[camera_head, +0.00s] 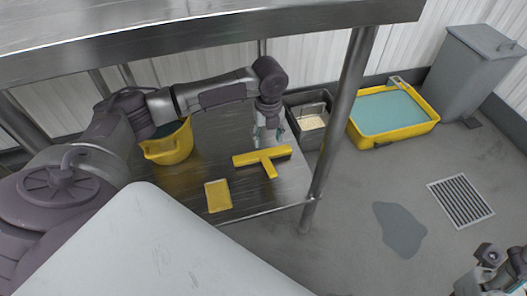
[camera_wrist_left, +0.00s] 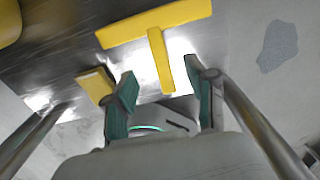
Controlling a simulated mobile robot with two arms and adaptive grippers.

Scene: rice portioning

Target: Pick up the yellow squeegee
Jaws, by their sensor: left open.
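The yellow squeegee (camera_head: 262,156) lies on the metal shelf near its right end, its wide head across and its short handle pointing to the front. My left gripper (camera_head: 268,136) is just behind and above the head in the head view. In the left wrist view the squeegee (camera_wrist_left: 158,55) shows whole, with its handle reaching between the two open green-padded fingers of the left gripper (camera_wrist_left: 160,78). The gripper holds nothing; whether a finger touches the handle is unclear. Part of my right arm shows at the lower right; its jaw state is unclear.
A yellow bucket (camera_head: 168,148) and a small yellow block or sponge (camera_head: 217,195) share the shelf (camera_head: 240,198). A steel post (camera_head: 341,110) stands at its right. A dark crate (camera_head: 325,133), a yellow tub (camera_head: 408,128) of bluish liquid, a grey bin (camera_head: 470,75) and a puddle (camera_head: 400,228) are beyond.

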